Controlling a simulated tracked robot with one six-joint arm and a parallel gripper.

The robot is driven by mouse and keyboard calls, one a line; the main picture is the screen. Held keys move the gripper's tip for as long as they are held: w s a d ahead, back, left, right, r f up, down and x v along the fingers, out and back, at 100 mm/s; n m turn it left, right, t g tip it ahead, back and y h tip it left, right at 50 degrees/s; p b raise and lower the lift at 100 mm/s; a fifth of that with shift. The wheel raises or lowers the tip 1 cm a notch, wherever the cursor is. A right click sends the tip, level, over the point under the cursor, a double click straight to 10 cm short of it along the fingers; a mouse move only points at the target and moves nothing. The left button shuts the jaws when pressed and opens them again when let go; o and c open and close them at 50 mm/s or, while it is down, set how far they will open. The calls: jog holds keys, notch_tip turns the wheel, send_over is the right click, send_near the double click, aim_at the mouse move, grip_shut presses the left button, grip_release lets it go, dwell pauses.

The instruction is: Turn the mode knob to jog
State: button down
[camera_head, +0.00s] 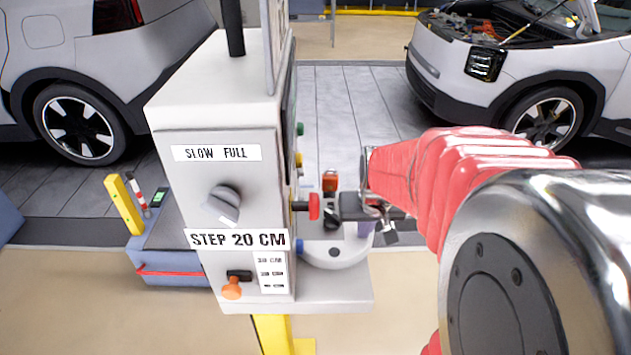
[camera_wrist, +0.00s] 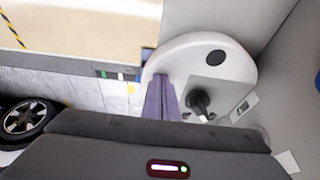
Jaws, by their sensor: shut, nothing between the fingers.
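A black knob (camera_wrist: 198,102) sits on a grey plate on a rounded white panel (camera_wrist: 190,52) in the wrist view. A small label (camera_wrist: 242,109) is beside it. I cannot read any "jog" marking, so I cannot tell its setting. The black knob (camera_head: 331,217) also shows beside the control box (camera_head: 215,150) in the head view. My gripper (camera_wrist: 161,82) has its purple fingers shut and empty, just left of the knob in the wrist view, apart from it in the picture.
The box front has a "SLOW FULL" selector (camera_head: 223,203), a "STEP 20 CM" label (camera_head: 237,240) and an orange lever (camera_head: 232,289). A red knob (camera_head: 314,206) sticks out of its right side. A shelf (camera_head: 340,297) juts out below. Cars stand behind.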

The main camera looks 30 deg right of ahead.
dwell(0.3)
jog(key=shift+w+d, duration=1.15)
jog(key=shift+d, duration=0.6)
jog(key=w+a+v, duration=0.1)
jog(key=v, duration=0.9)
jog(key=shift+a, duration=0.25)
jog(key=shift+f, duration=0.1)
